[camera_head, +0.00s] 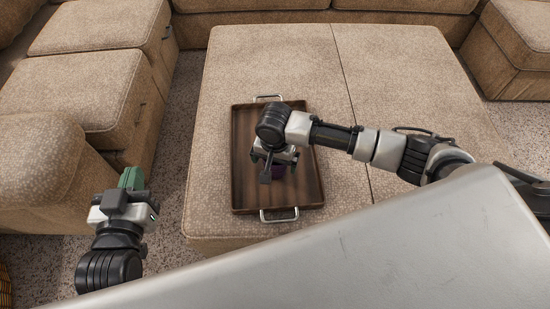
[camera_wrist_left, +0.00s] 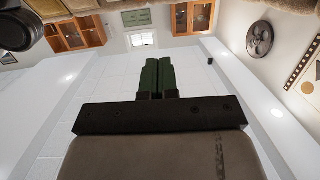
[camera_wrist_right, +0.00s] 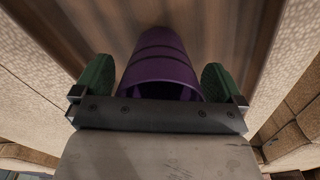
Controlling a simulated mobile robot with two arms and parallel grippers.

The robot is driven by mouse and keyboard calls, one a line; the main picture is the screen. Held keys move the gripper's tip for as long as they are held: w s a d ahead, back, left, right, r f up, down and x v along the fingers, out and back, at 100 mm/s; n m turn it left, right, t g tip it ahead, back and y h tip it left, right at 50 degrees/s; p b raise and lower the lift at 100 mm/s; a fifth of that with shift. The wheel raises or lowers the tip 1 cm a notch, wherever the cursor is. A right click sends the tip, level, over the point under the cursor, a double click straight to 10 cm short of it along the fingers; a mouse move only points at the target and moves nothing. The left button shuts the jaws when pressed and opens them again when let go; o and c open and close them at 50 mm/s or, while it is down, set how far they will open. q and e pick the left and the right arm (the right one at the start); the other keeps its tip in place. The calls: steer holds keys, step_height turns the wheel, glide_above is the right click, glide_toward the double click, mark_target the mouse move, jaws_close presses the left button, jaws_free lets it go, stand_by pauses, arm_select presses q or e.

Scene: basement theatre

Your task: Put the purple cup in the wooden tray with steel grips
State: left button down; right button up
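The wooden tray (camera_head: 240,160) with steel grips lies on the large beige ottoman. The purple cup (camera_head: 279,171) is in the tray, mostly hidden under my right gripper (camera_head: 273,172) in the head view. In the right wrist view the cup (camera_wrist_right: 160,65) has its open rim toward me, with the tray's wood (camera_wrist_right: 225,20) behind it. The right gripper's green fingers (camera_wrist_right: 159,80) stand wide apart, one on each side of the cup, with slight gaps showing. My left gripper (camera_head: 131,180) is empty, away to the left; its fingers (camera_wrist_left: 157,76) are together in the left wrist view.
The ottoman (camera_head: 400,80) is bare to the right of the tray. Beige sofa seats (camera_head: 90,85) stand at the left and back, with a sofa arm (camera_head: 40,170) near my left gripper. Carpet (camera_head: 172,150) shows in the gap between.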

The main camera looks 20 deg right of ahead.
steer(key=shift+r, duration=0.25)
step_height(320, 180, up, 12)
steer(key=p, duration=0.5)
steer(key=s+a+f+n+t+y, duration=0.1)
steer(key=s+a+n+y, duration=0.15)
steer(key=s, duration=0.25)
steer(key=s+a+n+t+y, duration=0.1)
steer(key=s+a+n, duration=0.1)
steer(key=s+n, duration=0.2)
arm_select(q)
steer(key=s+a+f+g+y, duration=0.3)
steer(key=s+a+f+g, duration=0.2)
steer(key=s+f+g, duration=0.4)
steer(key=s+g, duration=0.3)
steer(key=shift+n, duration=0.3)
arm_select(e)
steer(key=s+d+n+t+h, duration=0.1)
steer(key=s+d+n+h, duration=0.1)
steer(key=s+d, duration=0.8)
steer(key=shift+s+d+r+n+t+h, duration=0.2)
steer(key=shift+d+n+t+h, duration=0.2)
steer(key=shift+d+h, duration=0.45)
arm_select(q)
steer(key=shift+s, duration=0.1)
arm_select(e)
steer(key=shift+d, duration=0.15)
